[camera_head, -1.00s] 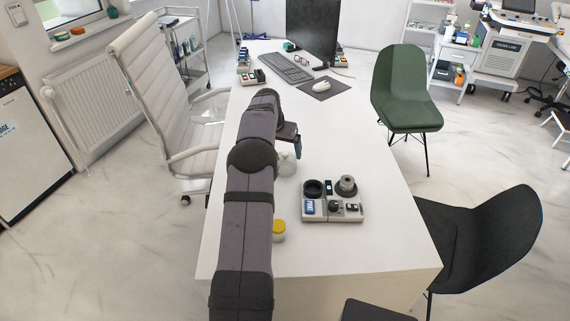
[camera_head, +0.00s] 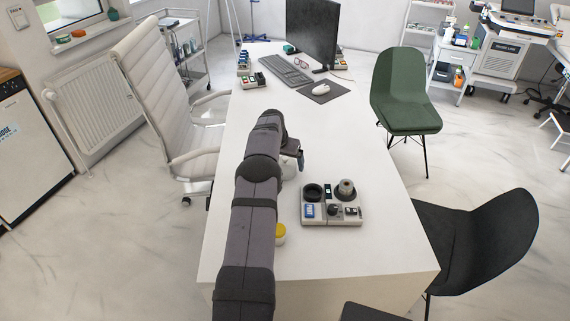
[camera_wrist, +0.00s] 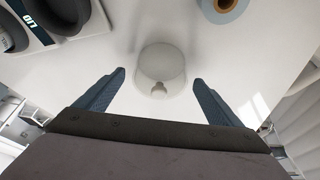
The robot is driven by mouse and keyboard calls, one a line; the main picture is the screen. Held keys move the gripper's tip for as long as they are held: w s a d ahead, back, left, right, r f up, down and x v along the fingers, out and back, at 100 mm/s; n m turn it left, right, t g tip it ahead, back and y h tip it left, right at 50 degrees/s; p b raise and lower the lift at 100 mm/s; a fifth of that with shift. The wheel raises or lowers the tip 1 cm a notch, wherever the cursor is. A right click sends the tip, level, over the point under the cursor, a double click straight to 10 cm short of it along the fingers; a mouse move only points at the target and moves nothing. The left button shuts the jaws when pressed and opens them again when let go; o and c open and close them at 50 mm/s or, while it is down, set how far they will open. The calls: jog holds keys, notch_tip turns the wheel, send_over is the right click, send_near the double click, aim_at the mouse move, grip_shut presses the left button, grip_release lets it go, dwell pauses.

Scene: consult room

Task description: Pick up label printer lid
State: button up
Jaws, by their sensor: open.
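My gripper (camera_wrist: 157,88) is open, with one blue finger on either side of the dome's near edge and nothing held. I cannot tell the fingers' height above the table.
A grey-white tray (camera_head: 331,222) with round dark holders and a blue label stands to the right on the table (camera_head: 390,245). A yellow-capped jar (camera_head: 280,234) is close beside my arm. Keyboard and monitor are farther back.

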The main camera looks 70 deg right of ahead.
aim_at(285, 157)
jog(key=shift+x, duration=1.05)
jog(key=c, duration=1.1)
notch_tip(285, 157, up, 9)
jog(key=shift+f+b, duration=0.1)
jog(key=shift+b, duration=0.45)
jog(key=shift+s+r, duration=0.1)
jog(key=shift+r, duration=0.55)
